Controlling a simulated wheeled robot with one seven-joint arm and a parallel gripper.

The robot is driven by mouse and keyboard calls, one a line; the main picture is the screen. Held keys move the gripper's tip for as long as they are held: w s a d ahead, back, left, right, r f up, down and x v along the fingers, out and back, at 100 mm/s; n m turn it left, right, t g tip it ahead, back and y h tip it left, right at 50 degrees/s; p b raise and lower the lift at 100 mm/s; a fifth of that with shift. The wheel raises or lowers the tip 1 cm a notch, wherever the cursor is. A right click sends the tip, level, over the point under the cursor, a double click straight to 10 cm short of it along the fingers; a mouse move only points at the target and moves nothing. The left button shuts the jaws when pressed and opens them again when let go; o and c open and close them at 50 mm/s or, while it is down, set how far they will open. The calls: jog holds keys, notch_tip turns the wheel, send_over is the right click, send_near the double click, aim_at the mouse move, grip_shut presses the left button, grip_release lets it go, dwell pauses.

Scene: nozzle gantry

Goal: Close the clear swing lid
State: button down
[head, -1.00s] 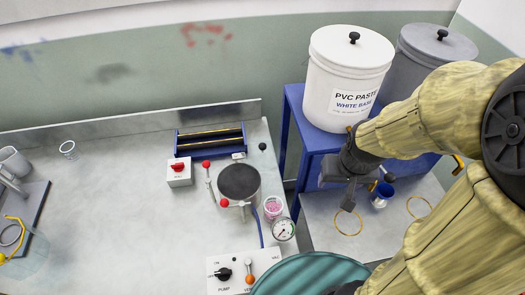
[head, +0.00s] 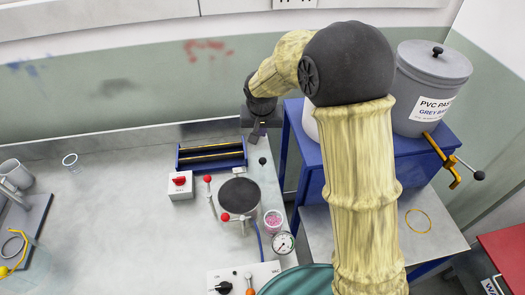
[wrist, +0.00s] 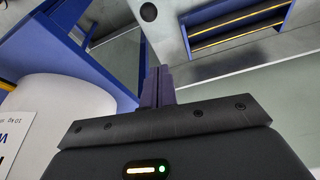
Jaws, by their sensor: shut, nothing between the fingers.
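A faint clear, curved shape (head: 32,258) stands at the lower left edge of the head view, with a yellow part beside it. It may be the clear swing lid, but its outline is too faint to tell its angle. My gripper (head: 257,137) is at the back right corner of the bench, right of the blue roller rack, far from that clear shape. In the wrist view the fingers (wrist: 158,86) are together and empty. The clear shape does not show in the wrist view.
The blue rack (head: 211,155), a red-switch box (head: 181,186), a dark-topped round pot (head: 239,193) and a gauge (head: 283,242) stand on the bench's right part. A blue stand (head: 440,143) carries a grey bucket (head: 430,90). The bench middle (head: 125,220) is clear.

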aim_at(262, 156)
jog(key=shift+f, duration=0.1)
jog(key=p+x, duration=0.2)
jog(key=x, duration=0.7)
jog(key=shift+f+p, duration=0.3)
jog(key=s, duration=0.1)
jog(key=s+p, duration=0.1)
jog(key=s, duration=0.1)
jog(key=shift+d+r, duration=0.15)
jog(key=shift+r, duration=0.25)
jog(key=shift+s+p, duration=0.3)
jog(key=shift+s, duration=0.1)
